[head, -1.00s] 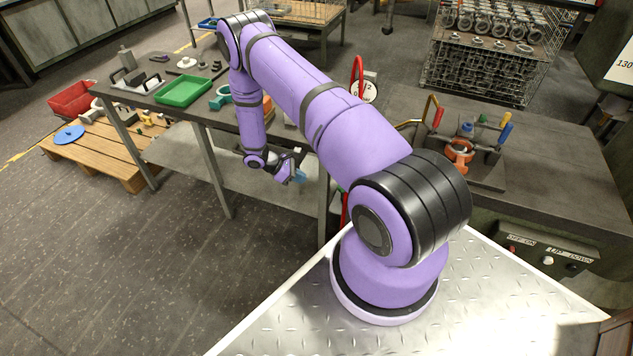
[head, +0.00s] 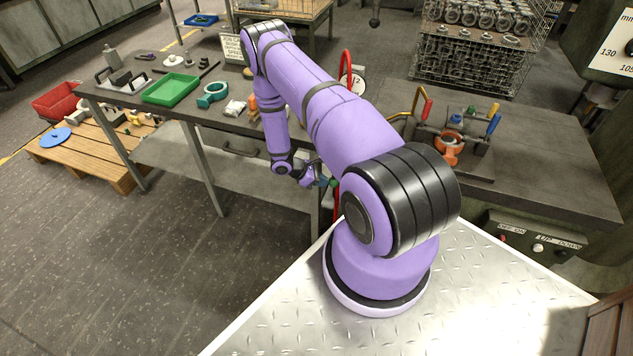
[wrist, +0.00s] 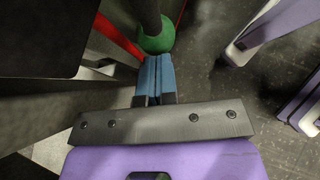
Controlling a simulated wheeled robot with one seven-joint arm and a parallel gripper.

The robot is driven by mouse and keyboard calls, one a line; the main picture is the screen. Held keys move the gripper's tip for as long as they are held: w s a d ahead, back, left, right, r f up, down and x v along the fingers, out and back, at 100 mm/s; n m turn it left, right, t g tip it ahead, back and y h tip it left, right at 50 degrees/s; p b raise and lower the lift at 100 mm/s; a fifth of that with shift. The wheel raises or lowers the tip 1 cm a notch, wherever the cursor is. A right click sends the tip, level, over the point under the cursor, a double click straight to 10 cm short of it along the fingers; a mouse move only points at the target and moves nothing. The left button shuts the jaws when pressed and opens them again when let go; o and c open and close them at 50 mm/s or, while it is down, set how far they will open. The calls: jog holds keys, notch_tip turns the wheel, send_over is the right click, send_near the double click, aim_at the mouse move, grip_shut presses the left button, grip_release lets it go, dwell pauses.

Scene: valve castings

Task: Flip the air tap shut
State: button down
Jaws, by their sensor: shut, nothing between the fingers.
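The air tap shows in the wrist view as a green ball knob (wrist: 155,38) on the end of a dark lever (wrist: 148,12). In the head view only a small green spot (head: 333,183) shows beside my gripper (head: 323,181), below the bench edge. My gripper is shut and empty. Its blue fingertips (wrist: 153,80) are together, just short of the green knob in the wrist view; I cannot tell whether they touch it. The tap's body is hidden.
A red pipe or hose (wrist: 118,38) runs close to the left of the knob. The dark bench (head: 225,122) is above my gripper, with a green tray (head: 171,88) and a teal clamp (head: 212,95) on it. A clamping fixture with an orange casting (head: 447,148) stands on the right bench.

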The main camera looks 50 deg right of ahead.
dwell(0.4)
jog(key=s+d+r+n+g+h, duration=0.1)
jog(key=s+d+r+g+h, duration=0.1)
jog(key=s, duration=0.3)
jog(key=s+d+r+n+g+h, duration=0.1)
jog(key=s+d+r+g+h, duration=0.1)
jog(key=s+g, duration=0.3)
jog(key=shift+s+d+h, duration=0.3)
jog(key=shift+s+h, duration=0.15)
jog(key=shift+h, duration=0.05)
dwell(0.8)
dwell(0.4)
